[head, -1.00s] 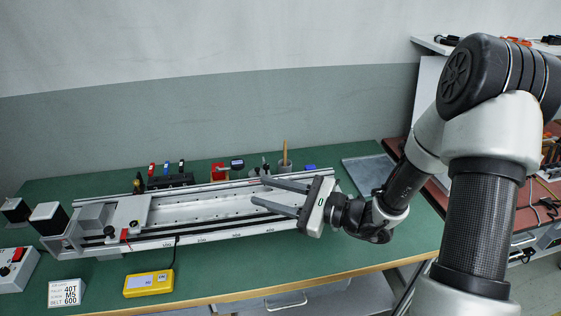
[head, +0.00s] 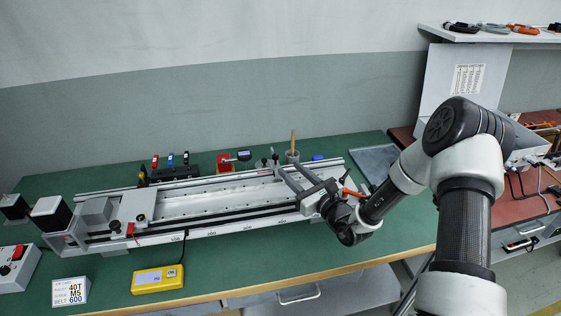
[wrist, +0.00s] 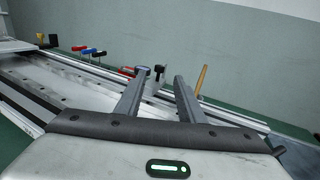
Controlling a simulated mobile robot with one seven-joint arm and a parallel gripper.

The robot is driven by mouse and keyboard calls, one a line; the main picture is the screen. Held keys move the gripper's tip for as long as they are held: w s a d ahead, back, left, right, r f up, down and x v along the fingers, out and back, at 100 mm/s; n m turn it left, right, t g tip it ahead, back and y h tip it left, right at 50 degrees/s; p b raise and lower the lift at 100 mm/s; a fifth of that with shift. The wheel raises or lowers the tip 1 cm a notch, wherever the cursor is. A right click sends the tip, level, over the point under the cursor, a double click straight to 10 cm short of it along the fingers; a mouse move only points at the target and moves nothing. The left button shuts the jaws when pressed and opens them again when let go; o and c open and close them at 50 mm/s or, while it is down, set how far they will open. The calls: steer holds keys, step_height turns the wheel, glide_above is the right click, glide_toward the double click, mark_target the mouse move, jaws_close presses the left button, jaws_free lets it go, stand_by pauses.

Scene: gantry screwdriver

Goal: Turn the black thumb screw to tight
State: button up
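My gripper (head: 291,168) is open and empty above the right end of the long silver gantry rail (head: 215,203). Its two fingers point to the back left; in the wrist view (wrist: 159,78) they are wide apart. The carriage (head: 128,204) sits near the rail's left end, far from my gripper. A small black knob (head: 115,226) shows at its front edge, near a red pointer (head: 130,230); it may be the black thumb screw, but it is too small to tell how tight it is. A dark round part (head: 140,218) lies beside it.
A yellow meter (head: 158,279), a label card (head: 70,291) and a switch box (head: 17,266) lie in front. The green bench (head: 230,264) is clear at front centre.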

mark_target(277, 157)
steer(key=x, duration=0.7)
jaws_close()
